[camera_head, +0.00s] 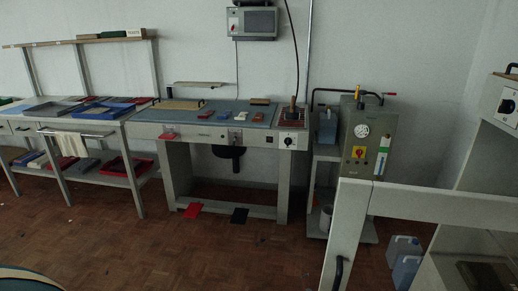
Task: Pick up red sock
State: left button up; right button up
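I cannot clearly make out a red sock. Several small red things could be it, but they are too small to tell. A small red item (258,118) lies on the blue-grey tabletop (222,112). Neither of my grippers is in view.
A side table (98,128) with trays stands left. A grey boiler unit (366,140) stands right, behind a pale bench (430,204). The wooden floor (200,255) in front is largely clear.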

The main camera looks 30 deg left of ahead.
aim_at(208, 113)
jog(key=u, duration=1.15)
